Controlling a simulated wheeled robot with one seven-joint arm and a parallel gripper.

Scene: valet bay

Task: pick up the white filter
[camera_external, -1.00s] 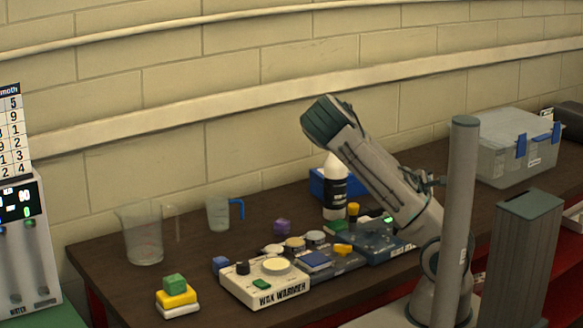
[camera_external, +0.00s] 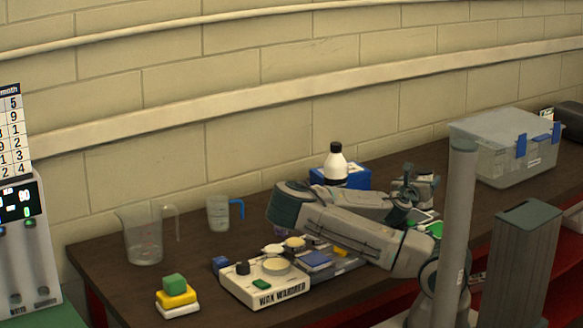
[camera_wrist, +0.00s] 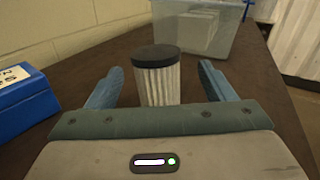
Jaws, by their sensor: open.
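The white filter (camera_wrist: 162,84) is an upright pleated cylinder with a black cap, standing on the dark table in the wrist view. My gripper (camera_wrist: 167,82) is open, with one blue-grey finger on each side of it. Gaps show between the filter and both fingers, and its lower end is hidden behind the gripper body. In the external view my gripper (camera_external: 408,186) is low over the table, right of the blue box. I cannot make the filter out clearly there.
A blue box (camera_wrist: 24,98) stands to the left in the wrist view, and a clear lidded bin (camera_wrist: 206,30) behind the filter. In the external view a white bottle (camera_external: 336,165), wax warmer (camera_external: 265,285), measuring jug (camera_external: 143,235) and stacked blocks (camera_external: 177,296) share the table.

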